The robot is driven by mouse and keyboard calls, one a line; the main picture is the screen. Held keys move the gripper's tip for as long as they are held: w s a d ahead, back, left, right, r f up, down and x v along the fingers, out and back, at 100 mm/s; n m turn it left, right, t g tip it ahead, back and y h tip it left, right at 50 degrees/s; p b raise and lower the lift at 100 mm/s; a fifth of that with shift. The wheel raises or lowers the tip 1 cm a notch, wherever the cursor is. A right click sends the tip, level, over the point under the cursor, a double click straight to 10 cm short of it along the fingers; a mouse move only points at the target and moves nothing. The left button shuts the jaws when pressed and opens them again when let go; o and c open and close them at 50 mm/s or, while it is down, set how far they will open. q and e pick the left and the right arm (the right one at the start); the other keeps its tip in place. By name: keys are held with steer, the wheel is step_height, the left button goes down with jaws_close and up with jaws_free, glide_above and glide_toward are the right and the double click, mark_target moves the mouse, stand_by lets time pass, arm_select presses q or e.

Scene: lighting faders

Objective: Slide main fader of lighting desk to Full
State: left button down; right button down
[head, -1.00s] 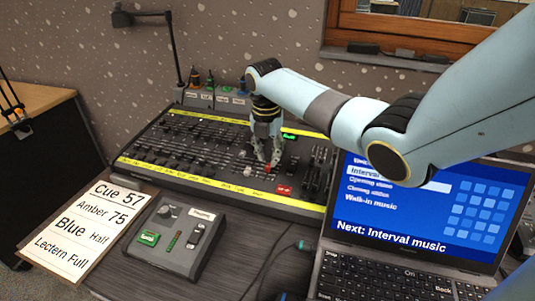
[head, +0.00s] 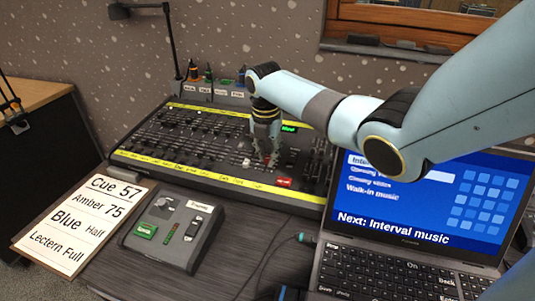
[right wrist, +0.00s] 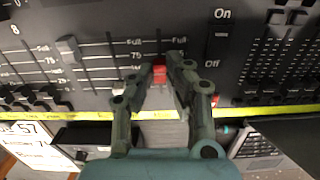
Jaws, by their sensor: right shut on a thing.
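The lighting desk (head: 210,172) is a black panel with many faders and a yellow strip along its front. My right gripper (head: 267,158) is down at the desk's right part. In the right wrist view its fingers (right wrist: 164,68) are shut on the red fader cap (right wrist: 160,73), one finger on each side. The cap sits in its track around or just below the 75 mark, short of the Full label (right wrist: 180,41). The track shows clear above it. In the head view the fingers mostly hide the cap. My left gripper is not in view.
A pale fader cap (right wrist: 68,47) stands left of the red one. An On/Off switch (right wrist: 218,38) is to its right. A small control box (head: 174,230), a cue card (head: 75,222) and an open laptop (head: 420,210) lie in front of the desk.

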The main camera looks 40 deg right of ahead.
steer(key=shift+w+d, duration=0.1)
steer(key=shift+d, duration=0.05)
steer(key=shift+w+d+r+b, duration=0.1)
steer(key=shift+w+d+b, duration=0.25)
steer(key=shift+d, duration=0.25)
steer(key=shift+w+d+r+b, duration=0.1)
steer(key=shift+w+d+b, duration=0.15)
steer(key=shift+d+b, duration=0.25)
steer(key=c, duration=1.6)
jaws_free()
steer(key=shift+d, duration=0.1)
step_height(320, 180, up, 3)
steer(key=p, duration=0.3)
steer(key=shift+f, duration=0.3)
step_height(320, 180, up, 12)
steer(key=a, duration=0.1)
steer(key=shift+s, duration=0.25)
